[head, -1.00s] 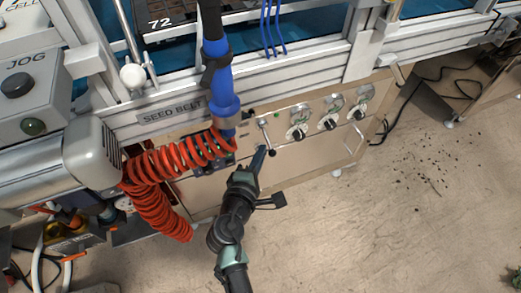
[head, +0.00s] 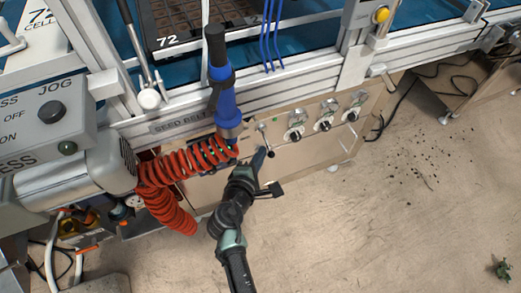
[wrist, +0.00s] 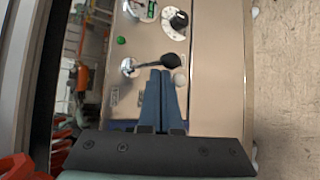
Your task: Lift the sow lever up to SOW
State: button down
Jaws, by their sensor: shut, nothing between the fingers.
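The sow lever (head: 263,135) is a thin metal lever with a dark knob on the beige front panel, below the SEED BELT label. It points downward from its round metal pivot. In the wrist view the lever (wrist: 150,65) runs from its chrome pivot at left to the black knob at right. My gripper (head: 260,156) is shut and empty, with its fingertips right beside the knob in the head view. In the wrist view its blue fingers (wrist: 161,74) end just below the lever; I cannot tell whether they touch it. The SOW marking is not readable.
Several black dials, one of them here (head: 294,136), sit to the lever's right. A red coiled hose (head: 190,160) and a blue-black tube (head: 224,95) hang close on the left. A small pale round knob (wrist: 180,77) is beside the fingertips. Open floor lies in front.

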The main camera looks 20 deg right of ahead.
jog(key=shift+r+n+g+p, duration=0.4)
jog(key=shift+r+g+p, duration=0.3)
jog(key=shift+p, duration=1.7)
jog(key=shift+r+n+g+y+p, duration=0.45)
jog(key=shift+g+p, duration=0.65)
jog(key=shift+p, duration=1.05)
jog(key=shift+w+r+p, duration=0.1)
jog(key=shift+r+p, duration=0.2)
jog(key=shift+p, duration=0.3)
